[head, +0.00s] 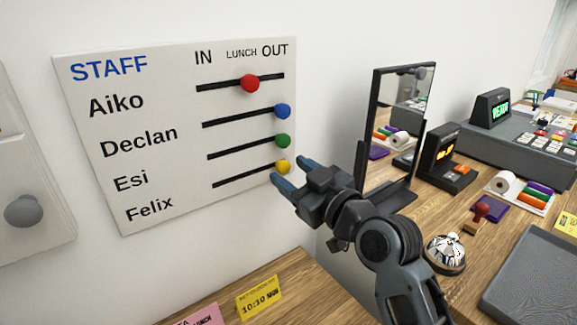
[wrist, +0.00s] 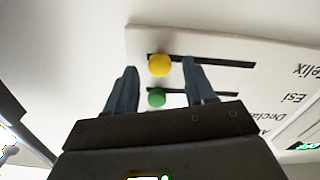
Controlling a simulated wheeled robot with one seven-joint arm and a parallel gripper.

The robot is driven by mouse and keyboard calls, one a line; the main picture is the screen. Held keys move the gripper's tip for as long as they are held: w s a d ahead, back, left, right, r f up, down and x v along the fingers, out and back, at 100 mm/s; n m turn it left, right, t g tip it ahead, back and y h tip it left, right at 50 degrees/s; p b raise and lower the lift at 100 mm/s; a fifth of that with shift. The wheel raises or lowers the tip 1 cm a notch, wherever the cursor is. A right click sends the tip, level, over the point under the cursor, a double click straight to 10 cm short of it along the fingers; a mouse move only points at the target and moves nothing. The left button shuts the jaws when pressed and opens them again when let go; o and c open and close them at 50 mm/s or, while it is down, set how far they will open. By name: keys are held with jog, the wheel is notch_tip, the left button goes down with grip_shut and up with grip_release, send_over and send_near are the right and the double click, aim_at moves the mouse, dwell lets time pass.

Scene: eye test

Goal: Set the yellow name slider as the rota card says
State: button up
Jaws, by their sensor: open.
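The white STAFF board (head: 170,190) on the wall has four name rows and IN, LUNCH and OUT headings. The yellow slider knob (head: 282,167) is in Felix's row, at the right end of its slot, under OUT. My gripper (head: 288,169) is open at this knob. In the wrist view the yellow knob (wrist: 159,65) shows between the two fingertips, with a gap on each side; how deep it sits between them I cannot tell. A pink card (head: 195,315), cut off by the lower edge, shows "TA" and "LUNCH"; it may be the rota card.
The green knob (head: 283,141) and blue knob (head: 283,111) stand at OUT; the red knob (head: 249,83) stands at LUNCH. A yellow card (head: 259,297) reads "10:30 MON". A framed mirror (head: 377,125) stands right of my gripper, and a bell (head: 445,254) below right.

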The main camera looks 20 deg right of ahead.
jog(key=shift+w+a, duration=0.2)
jog(key=shift+w, duration=0.7)
jog(key=shift+c, duration=0.2)
grip_shut()
